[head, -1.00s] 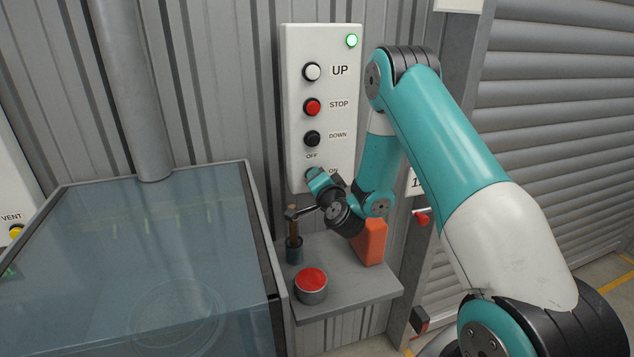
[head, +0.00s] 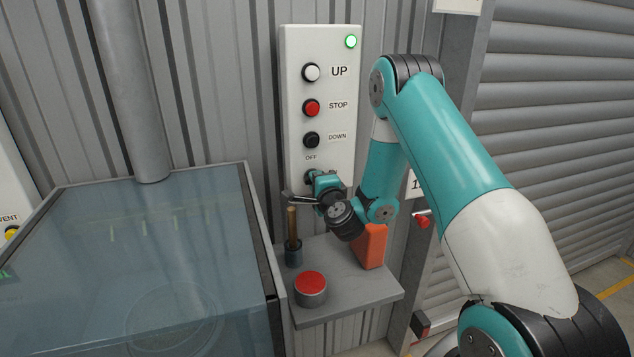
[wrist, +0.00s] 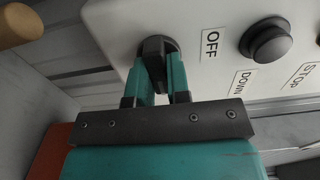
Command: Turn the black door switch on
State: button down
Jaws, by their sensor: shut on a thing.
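The black door switch (wrist: 155,50) is a rotary knob at the bottom of the white control panel (head: 292,100), below the OFF label (wrist: 211,43). My gripper (wrist: 160,72) is shut on the knob, with one teal finger on each side of it in the wrist view. In the head view my gripper (head: 314,178) reaches the panel's lower end and mostly hides the knob. I cannot tell the exact angle of the knob. A green lamp (head: 351,41) is lit at the panel's top right.
Above the switch are the DOWN button (head: 311,139), red STOP button (head: 311,107) and white UP button (head: 310,72). Below, a grey shelf (head: 345,290) carries a red button (head: 311,284), a wooden-handled tool (head: 292,222) and an orange object (head: 371,246). A glass-topped cabinet (head: 140,250) stands left.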

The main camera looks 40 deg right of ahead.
jog(key=shift+f, duration=0.1)
jog(key=c, duration=1.1)
grip_release()
jog(key=shift+s+a, duration=0.1)
